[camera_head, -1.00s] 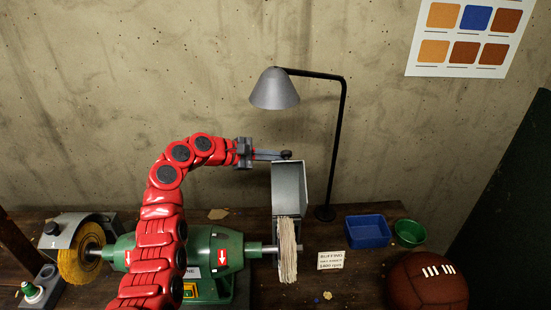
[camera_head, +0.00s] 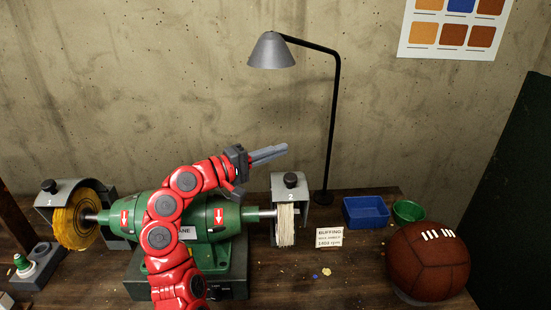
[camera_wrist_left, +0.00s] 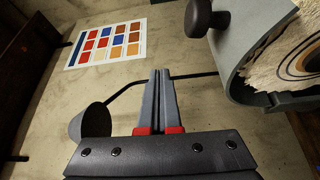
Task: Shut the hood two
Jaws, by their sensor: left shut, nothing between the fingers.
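Hood two (camera_head: 291,187) is a grey metal cover with a black knob on top and a "2" on its front. It sits down over the top of the pale buffing wheel (camera_head: 286,228) at the right end of the green machine. The wheel's lower front shows below it. My left gripper (camera_head: 286,149) is shut and empty, above and just left of the hood, apart from it. In the left wrist view, the gripper fingers (camera_wrist_left: 160,74) are together. The hood (camera_wrist_left: 255,50), its knob and part of the wheel show at the upper right there. My right gripper is not in view.
The lamp (camera_head: 335,115) stands just behind and right of the hood. A blue tray (camera_head: 366,212), a green bowl (camera_head: 409,211), a small sign (camera_head: 329,238) and a brown ball (camera_head: 428,262) are to the right. Hood one (camera_head: 58,190) covers the yellow wheel at left.

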